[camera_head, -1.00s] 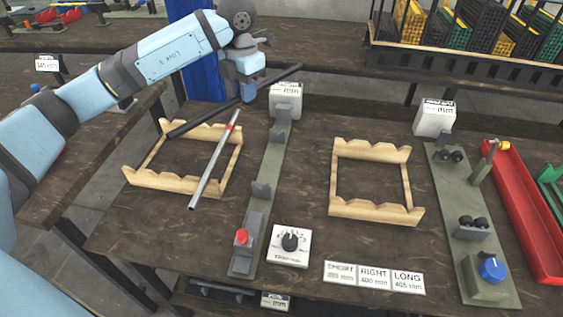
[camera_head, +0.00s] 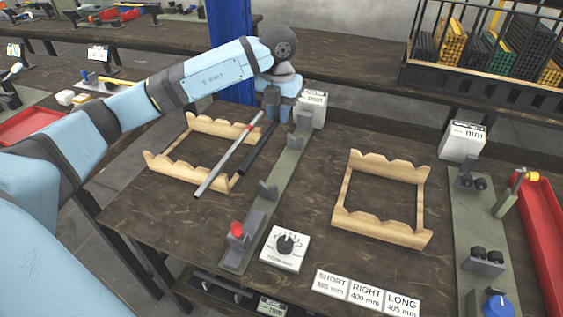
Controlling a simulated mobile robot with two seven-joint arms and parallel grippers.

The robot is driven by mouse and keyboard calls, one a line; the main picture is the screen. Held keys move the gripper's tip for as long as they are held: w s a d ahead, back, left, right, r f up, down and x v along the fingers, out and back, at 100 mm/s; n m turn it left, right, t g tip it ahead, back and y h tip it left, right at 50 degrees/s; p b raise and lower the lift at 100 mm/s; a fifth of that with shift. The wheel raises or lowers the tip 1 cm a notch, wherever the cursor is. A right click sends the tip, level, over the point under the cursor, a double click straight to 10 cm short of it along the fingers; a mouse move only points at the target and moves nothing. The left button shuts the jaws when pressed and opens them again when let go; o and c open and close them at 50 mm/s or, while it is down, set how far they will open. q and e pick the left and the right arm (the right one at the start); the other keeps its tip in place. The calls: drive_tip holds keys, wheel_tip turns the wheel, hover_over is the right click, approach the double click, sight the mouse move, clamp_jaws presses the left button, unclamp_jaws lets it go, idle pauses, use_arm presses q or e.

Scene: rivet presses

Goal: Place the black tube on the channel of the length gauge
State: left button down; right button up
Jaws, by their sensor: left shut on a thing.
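The black tube (camera_head: 258,153) is held at its far end by my left gripper (camera_head: 275,118), which is shut on it. The tube slants between the left wooden rack and the length gauge (camera_head: 276,205), roughly along the gauge's direction. The gauge is a long green base with grey notched supports, a red knob at the near end and a white box at the far end. The tube is left of the channel formed by the supports (camera_head: 268,189), not in it. I cannot tell its exact height. My right gripper is not in view.
A silver tube with a red band (camera_head: 228,155) lies across the left wooden rack (camera_head: 190,178), close beside the black tube. An empty wooden rack (camera_head: 380,225) stands right of the gauge. A white dial box (camera_head: 284,250) and label cards (camera_head: 365,292) lie in front.

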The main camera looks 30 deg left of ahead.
use_arm(q)
drive_tip(key=shift+f+b, duration=0.85)
drive_tip(key=shift+f, duration=6.85)
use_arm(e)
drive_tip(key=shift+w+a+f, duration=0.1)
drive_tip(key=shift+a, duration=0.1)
use_arm(q)
drive_tip(key=shift+f, duration=0.15)
drive_tip(key=c, duration=1)
unclamp_jaws()
drive_tip(key=shift+c, duration=0.2)
